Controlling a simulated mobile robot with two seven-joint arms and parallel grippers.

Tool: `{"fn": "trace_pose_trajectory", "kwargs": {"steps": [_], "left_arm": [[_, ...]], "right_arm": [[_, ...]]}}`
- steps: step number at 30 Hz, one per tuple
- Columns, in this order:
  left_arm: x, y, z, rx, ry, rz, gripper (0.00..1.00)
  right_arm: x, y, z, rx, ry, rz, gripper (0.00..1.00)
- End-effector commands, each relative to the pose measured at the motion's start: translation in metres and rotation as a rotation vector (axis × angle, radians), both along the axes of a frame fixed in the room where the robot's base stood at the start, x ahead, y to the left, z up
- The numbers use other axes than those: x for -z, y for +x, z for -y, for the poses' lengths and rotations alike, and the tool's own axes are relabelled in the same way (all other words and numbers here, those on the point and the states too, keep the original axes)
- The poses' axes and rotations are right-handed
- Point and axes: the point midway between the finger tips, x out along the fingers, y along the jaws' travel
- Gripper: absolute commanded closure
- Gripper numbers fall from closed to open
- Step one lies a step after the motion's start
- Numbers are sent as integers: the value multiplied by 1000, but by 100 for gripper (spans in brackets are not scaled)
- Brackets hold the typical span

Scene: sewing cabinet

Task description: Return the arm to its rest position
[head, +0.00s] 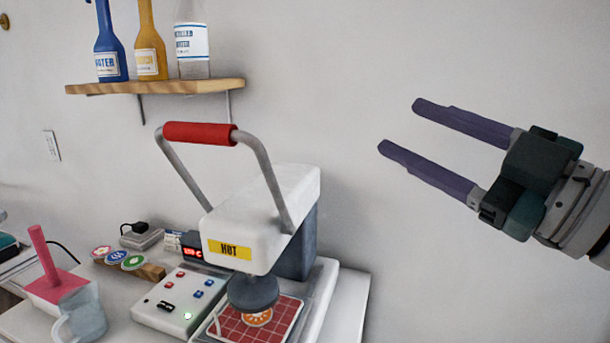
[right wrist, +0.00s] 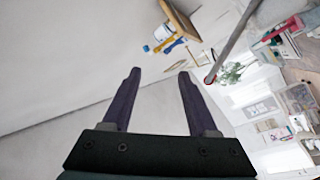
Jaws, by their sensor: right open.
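My right gripper (head: 397,126) is open and empty, raised in front of the bare wall at the right of the head view. Its two purple fingers point left; they also show in the right wrist view (right wrist: 160,75) with nothing between them. A white heat press with a "HOT" label (head: 262,205) stands to its lower left, apart from it. The press's red handle (head: 200,133) is raised. A round orange patch (head: 257,317) lies on the red gridded pad (head: 285,318) under the dark press head (head: 253,292). My left gripper is not in view.
A wooden shelf (head: 155,87) holds several bottles. A control box (head: 180,300), a wooden strip with round badges (head: 130,267), a clear jug (head: 80,315) and a pink block with an upright handle (head: 52,285) stand left of the press. The space around the right gripper is clear.

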Motion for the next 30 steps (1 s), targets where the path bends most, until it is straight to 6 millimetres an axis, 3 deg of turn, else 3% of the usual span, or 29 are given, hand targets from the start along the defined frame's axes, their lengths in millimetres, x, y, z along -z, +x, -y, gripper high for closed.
{"fn": "trace_pose_trajectory", "kwargs": {"steps": [4, 8, 13, 15, 19, 22, 24, 30], "left_arm": [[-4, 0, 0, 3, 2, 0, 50], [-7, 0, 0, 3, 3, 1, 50], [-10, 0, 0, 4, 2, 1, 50], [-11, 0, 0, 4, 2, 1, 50], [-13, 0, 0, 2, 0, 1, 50], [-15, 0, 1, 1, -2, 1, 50], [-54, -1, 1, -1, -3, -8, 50], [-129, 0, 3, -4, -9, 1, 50]], "right_arm": [[26, -3, 20, 261, 118, -189, 41], [78, -30, 49, 520, 181, -483, 41], [150, -110, 72, 750, 167, -933, 41], [171, -150, 74, 799, 140, -1107, 41], [193, -225, 71, 844, 74, -1402, 41], [198, -282, 66, 845, 17, -1604, 41], [157, -277, 67, 845, 13, -1591, 41], [84, -276, 68, 847, 14, -1589, 41]]}}
